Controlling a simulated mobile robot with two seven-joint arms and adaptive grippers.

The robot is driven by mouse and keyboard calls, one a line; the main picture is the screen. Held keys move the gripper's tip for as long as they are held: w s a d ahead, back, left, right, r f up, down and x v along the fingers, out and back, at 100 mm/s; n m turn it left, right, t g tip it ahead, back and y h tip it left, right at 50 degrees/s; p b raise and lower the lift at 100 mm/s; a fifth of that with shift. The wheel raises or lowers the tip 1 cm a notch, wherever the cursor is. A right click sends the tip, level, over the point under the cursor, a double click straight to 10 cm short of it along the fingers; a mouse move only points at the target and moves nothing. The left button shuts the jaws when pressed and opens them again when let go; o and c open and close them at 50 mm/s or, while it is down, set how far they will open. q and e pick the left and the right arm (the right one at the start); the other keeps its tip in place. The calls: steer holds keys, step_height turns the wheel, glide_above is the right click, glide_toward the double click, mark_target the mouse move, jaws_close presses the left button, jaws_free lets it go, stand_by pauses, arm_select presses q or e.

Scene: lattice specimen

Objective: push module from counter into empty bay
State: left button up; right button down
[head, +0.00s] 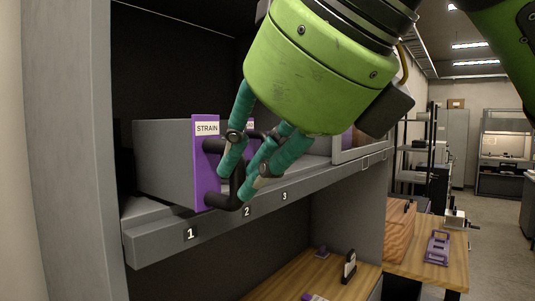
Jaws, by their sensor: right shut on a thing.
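The module (205,172) has a grey box body and a purple front plate labelled STRAIN. It stands upright on the shelf above number 1, its front plate near the shelf's front edge. My right gripper (241,180), with teal fingers, comes down from the top and is shut on the module's black handle (219,201). The fingers hide part of the handle. A second purple front with a white label (250,128) shows behind the fingers, mostly hidden. My left gripper is not in view.
The shelf's front rail (268,208) carries numbers 1, 2 and 3. A grey side wall (65,150) stands close on the left. Below is a wooden counter (325,280) with small purple and black items. A wooden box (398,228) and a purple part (437,247) are at right.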

mark_target(198, 137)
steer(key=shift+w+a, duration=0.25)
steer(key=shift+a, duration=0.15)
steer(key=shift+w+a+p, duration=0.45)
steer(key=shift+w+a, duration=0.1)
steer(key=shift+a, duration=0.2)
steer(key=shift+w+a+p, duration=0.45)
steer(key=shift+w+a, duration=0.1)
steer(key=shift+a, duration=0.2)
steer(key=shift+w+a+r+p, duration=0.15)
steer(key=shift+w+a+p, duration=0.15)
steer(key=shift+a+p, duration=0.1)
steer(key=shift+w+a+p, duration=0.5)
steer(key=shift+w+a, duration=0.3)
steer(key=shift+a, duration=0.3)
